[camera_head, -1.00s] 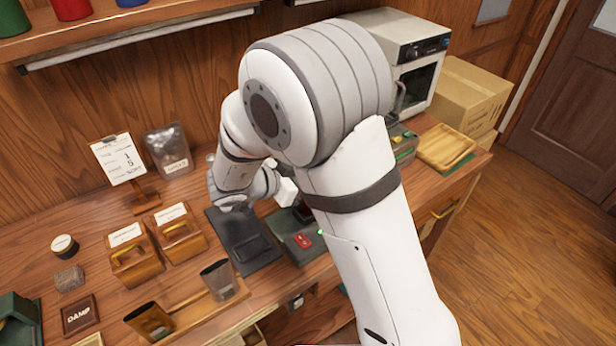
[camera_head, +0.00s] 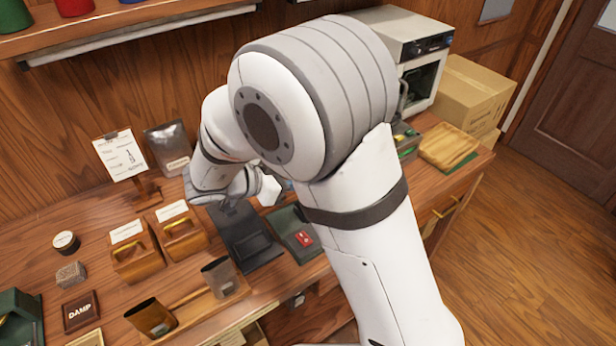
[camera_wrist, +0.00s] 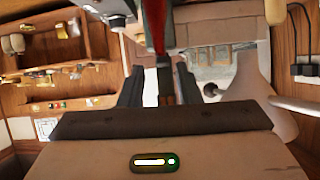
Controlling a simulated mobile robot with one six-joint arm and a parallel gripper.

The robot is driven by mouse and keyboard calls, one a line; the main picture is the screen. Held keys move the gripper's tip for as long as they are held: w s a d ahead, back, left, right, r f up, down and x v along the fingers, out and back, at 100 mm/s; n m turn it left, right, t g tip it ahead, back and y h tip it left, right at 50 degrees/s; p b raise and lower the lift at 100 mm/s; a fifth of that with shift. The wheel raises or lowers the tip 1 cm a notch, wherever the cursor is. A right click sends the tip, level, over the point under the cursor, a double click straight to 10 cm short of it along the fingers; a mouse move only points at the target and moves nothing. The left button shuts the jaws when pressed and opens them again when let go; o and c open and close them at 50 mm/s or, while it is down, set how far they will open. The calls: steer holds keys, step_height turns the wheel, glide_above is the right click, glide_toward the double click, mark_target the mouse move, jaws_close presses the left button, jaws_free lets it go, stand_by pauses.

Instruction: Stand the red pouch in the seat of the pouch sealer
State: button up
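A red thing, which looks like the red pouch (camera_wrist: 155,22), shows nearly edge-on at the top middle of the wrist view. It is in line with the dark fingers of my gripper (camera_wrist: 160,85) and appears held between them. The fingertips and the pouch's lower end are not clear. In the head view my arm hides the pouch and the fingers. The black device on the bench, apparently the pouch sealer (camera_head: 250,245), lies below and just right of my wrist. Its seat cannot be made out.
A green tray (camera_head: 292,228) with a small red marked piece (camera_head: 304,239) lies right of the sealer. Two wooden boxes (camera_head: 137,262) (camera_head: 184,238) stand left. Two dark cups (camera_head: 220,277) (camera_head: 152,318) stand in front. A clipboard (camera_head: 121,155) and clear bag (camera_head: 168,148) stand behind.

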steer(key=v, duration=0.7)
steer(key=shift+s, duration=0.1)
